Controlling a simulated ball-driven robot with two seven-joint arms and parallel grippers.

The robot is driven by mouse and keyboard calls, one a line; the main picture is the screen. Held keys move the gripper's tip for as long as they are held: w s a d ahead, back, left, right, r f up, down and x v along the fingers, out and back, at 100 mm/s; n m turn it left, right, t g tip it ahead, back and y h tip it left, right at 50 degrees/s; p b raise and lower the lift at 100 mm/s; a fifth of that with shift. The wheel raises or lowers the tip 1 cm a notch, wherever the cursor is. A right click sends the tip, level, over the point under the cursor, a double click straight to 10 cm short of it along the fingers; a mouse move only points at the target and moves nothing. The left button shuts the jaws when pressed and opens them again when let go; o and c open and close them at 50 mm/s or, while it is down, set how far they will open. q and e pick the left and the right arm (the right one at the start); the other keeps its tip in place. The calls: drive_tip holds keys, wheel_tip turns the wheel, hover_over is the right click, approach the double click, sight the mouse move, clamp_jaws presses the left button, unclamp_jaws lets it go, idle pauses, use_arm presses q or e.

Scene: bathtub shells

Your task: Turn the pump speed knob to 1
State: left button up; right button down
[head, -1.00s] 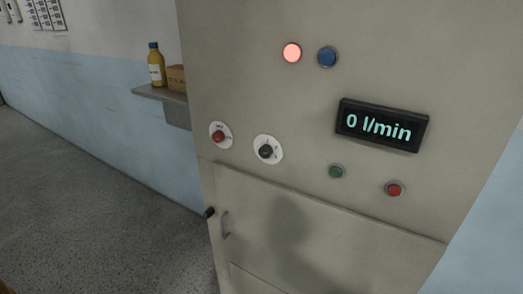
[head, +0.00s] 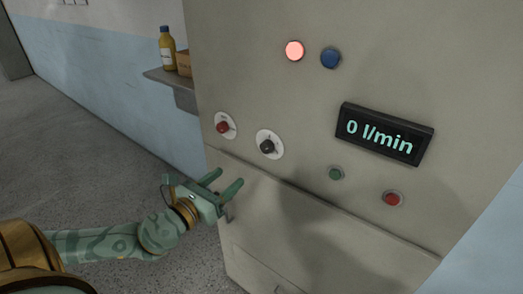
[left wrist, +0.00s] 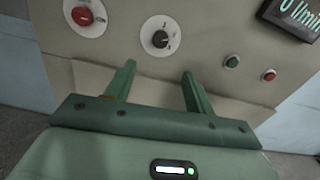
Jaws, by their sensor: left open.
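The pump speed knob is a black knob (head: 267,146) on a round white dial plate on the beige cabinet front. It also shows in the left wrist view (left wrist: 160,39), above the space between my fingers, with small marks on its plate. My left gripper (head: 226,180) is open and empty, below and left of the knob and apart from it. The display (head: 385,132) at the right reads "0 l/min". My right gripper is not in view.
A red knob (head: 223,127) sits left of the black one. A green button (head: 336,174) and a red button (head: 392,199) are lower right. A lit red lamp (head: 294,51) and a blue one (head: 330,58) are above. A shelf (head: 172,86) holds a yellow bottle (head: 167,48).

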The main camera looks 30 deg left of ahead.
sight(264, 149)
use_arm(q)
drive_tip(key=w, duration=0.5)
drive_tip(key=w+d, duration=0.1)
drive_tip(key=w, duration=0.4)
drive_tip(key=w+p, duration=0.1)
drive_tip(key=w, duration=0.4)
drive_tip(key=shift+d, duration=0.15)
drive_tip(key=c, duration=1)
